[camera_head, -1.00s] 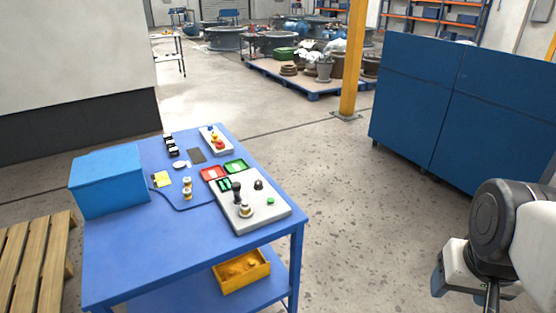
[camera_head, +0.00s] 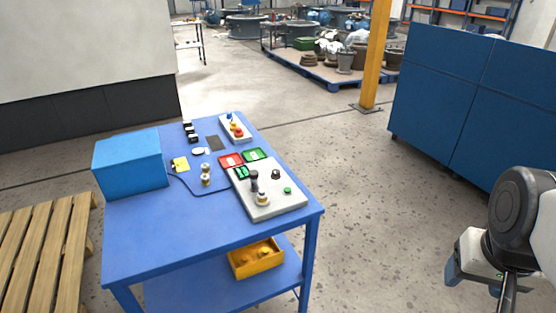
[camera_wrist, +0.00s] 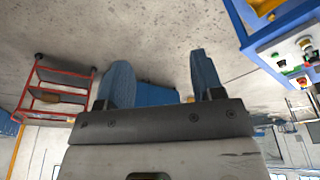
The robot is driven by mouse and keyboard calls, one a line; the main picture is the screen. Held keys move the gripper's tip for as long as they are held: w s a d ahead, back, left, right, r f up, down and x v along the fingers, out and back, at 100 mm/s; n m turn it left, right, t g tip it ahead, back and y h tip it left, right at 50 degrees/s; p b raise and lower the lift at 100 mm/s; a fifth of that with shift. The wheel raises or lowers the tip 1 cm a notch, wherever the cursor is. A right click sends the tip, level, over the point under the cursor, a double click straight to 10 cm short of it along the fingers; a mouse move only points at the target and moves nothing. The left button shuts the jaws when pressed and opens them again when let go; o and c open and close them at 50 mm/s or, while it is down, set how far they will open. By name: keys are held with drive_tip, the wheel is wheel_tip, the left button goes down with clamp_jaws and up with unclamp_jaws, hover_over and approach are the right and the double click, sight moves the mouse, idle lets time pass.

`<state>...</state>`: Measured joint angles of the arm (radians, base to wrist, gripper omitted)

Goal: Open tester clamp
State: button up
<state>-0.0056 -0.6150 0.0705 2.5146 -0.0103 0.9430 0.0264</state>
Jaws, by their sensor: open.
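The tester (camera_head: 268,202) is a light grey slab on the blue table in the head view. A black upright clamp part (camera_head: 254,182), a brass-coloured round piece (camera_head: 262,198), a black knob (camera_head: 276,174) and a green button (camera_head: 287,190) are on it. Whether the clamp is open or shut is too small to tell. My gripper is at the lower right of the head view, far right of the table and touching nothing. In the wrist view my gripper (camera_wrist: 158,72) has its two blue fingers apart and empty. The tester (camera_wrist: 295,60) shows there at the upper right.
The blue table (camera_head: 180,235) also holds a blue box (camera_head: 130,162), red (camera_head: 230,160) and green (camera_head: 254,154) trays, and a button panel (camera_head: 236,128). A yellow bin (camera_head: 256,260) sits on its lower shelf. Open floor lies between table and blue cabinets (camera_head: 460,100).

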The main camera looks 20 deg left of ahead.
drive_tip(key=w+a+r, duration=0.3)
drive_tip(key=w+a, duration=0.5)
drive_tip(key=w, duration=0.5)
drive_tip(key=n+g, duration=0.2)
drive_tip(key=g, duration=0.1)
hover_over(254, 172)
drive_tip(key=f, duration=1.3)
drive_tip(key=shift+d, duration=0.35)
drive_tip(key=shift+a+f, duration=0.25)
drive_tip(key=shift+a, duration=0.2)
drive_tip(key=shift+f, duration=0.1)
drive_tip(key=shift+f, duration=3.8)
